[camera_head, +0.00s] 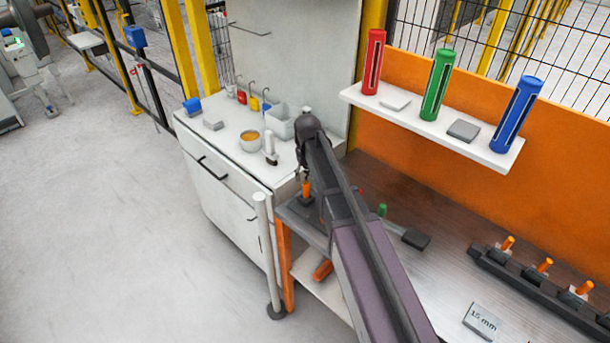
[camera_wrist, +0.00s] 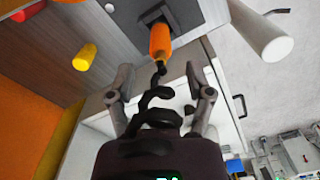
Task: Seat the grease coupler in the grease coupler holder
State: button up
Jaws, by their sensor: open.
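An orange cylinder (camera_wrist: 160,42), which looks like the grease coupler, stands at a dark square block (camera_wrist: 168,14), likely its holder, on the bench corner. The cylinder (camera_head: 306,188) and block (camera_head: 305,201) also show in the head view, just below my arm's end. I cannot tell how deep the cylinder sits in the block. A black coiled hose (camera_wrist: 158,95) runs from the cylinder's near end towards my wrist. My gripper (camera_wrist: 161,88) is open, its fingers on either side of the coil and short of the orange body. Nothing is clamped between them.
A white post (camera_head: 262,240) stands beside the bench corner. A white cabinet (camera_head: 228,170) with a bowl (camera_head: 250,141) and bin (camera_head: 280,122) adjoins it. A shelf (camera_head: 430,126) holds red, green and blue cylinders. A dark rack (camera_head: 540,283) with orange pegs lies right.

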jog(key=shift+r+p, duration=2.1)
jog(key=shift+r, duration=0.35)
